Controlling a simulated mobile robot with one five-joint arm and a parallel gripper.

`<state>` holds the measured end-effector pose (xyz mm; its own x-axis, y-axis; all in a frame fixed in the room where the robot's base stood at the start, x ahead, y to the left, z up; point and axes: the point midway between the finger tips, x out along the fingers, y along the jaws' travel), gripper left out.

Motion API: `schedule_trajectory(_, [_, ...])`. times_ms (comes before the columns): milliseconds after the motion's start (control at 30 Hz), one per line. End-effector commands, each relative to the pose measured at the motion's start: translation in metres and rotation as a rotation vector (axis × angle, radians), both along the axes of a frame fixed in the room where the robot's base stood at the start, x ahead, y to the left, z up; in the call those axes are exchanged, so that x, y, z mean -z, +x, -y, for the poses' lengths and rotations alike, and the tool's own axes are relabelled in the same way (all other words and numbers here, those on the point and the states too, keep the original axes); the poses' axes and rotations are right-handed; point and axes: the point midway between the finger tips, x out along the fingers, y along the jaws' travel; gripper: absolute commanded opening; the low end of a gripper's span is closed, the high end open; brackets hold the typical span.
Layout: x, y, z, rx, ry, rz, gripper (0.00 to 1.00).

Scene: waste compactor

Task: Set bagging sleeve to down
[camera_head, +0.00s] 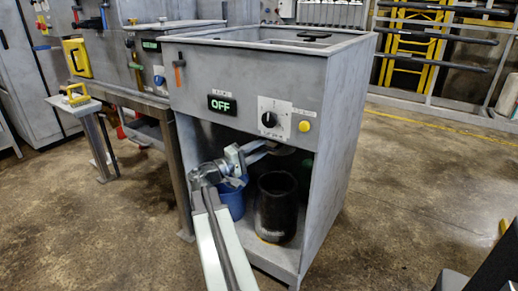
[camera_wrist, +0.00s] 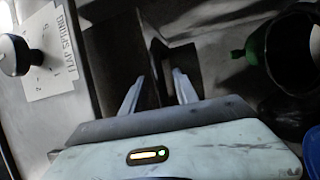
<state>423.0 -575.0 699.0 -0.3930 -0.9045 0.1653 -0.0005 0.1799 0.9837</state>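The grey compactor cabinet (camera_head: 262,68) has a display reading OFF (camera_head: 221,105). My gripper (camera_head: 268,147) is at the top of its open front bay, just below the control panel. Its fingers show apart in the wrist view (camera_wrist: 160,75), with a dark flat part (camera_wrist: 182,65) beyond and between them. I cannot tell whether they touch it. A dark rounded part (camera_head: 287,151) hangs under the panel by my fingertips. I cannot tell for sure which part is the bagging sleeve.
A black cylindrical bin (camera_head: 277,207) stands in the bay, and a blue bucket (camera_head: 233,198) stands to its left. The panel has a black dial (camera_head: 269,119) and a yellow button (camera_head: 304,126). Floor to the right (camera_head: 410,190) is clear.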

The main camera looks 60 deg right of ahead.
Motion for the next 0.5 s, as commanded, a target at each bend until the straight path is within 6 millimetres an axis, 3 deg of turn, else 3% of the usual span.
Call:
schedule_trajectory(133, [0.0003,0.0004,-0.0004,-0.001,0.000,0.000,0.36])
schedule_trajectory(267, [0.0003,0.0006,-0.0007,-0.001,0.000,0.000,0.00])
schedule_trajectory(500, [0.0002,0.0010,-0.0010,-0.002,0.000,0.000,0.00])
